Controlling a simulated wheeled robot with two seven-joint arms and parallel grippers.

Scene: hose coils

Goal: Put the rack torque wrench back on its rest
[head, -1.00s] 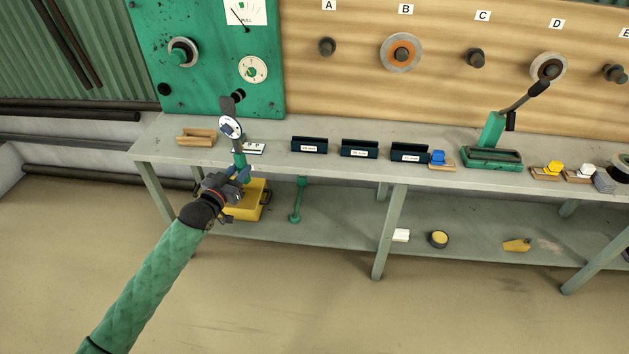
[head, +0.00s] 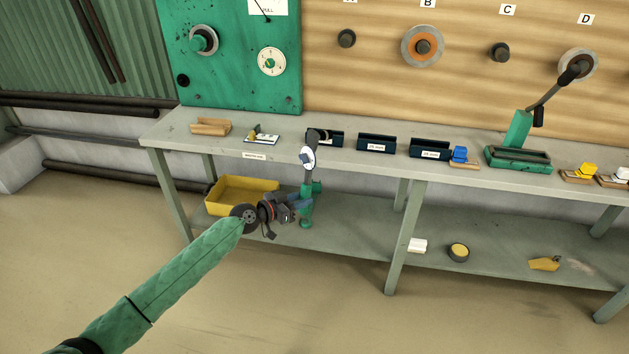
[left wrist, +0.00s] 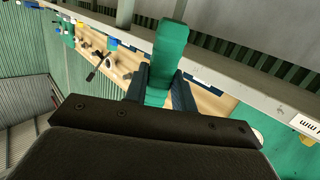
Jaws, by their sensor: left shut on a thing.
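My left gripper (head: 304,199) is shut on the green handle of the torque wrench (head: 308,172). The wrench stands nearly upright, with a white round dial and a dark head on top, in front of the bench's front edge. In the left wrist view the green handle (left wrist: 168,55) sits between the two fingers of the left gripper (left wrist: 160,98). A wooden cradle (head: 210,127), which looks like the rest, lies empty at the left end of the bench top, left of and apart from the wrench. My right gripper is not in view.
The grey bench (head: 175,135) carries a white card (head: 262,138), dark bins (head: 376,143) and a green lever device (head: 518,155). A yellow tray (head: 240,195) is on the lower shelf. A green panel (head: 230,85) stands behind. The floor in front is clear.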

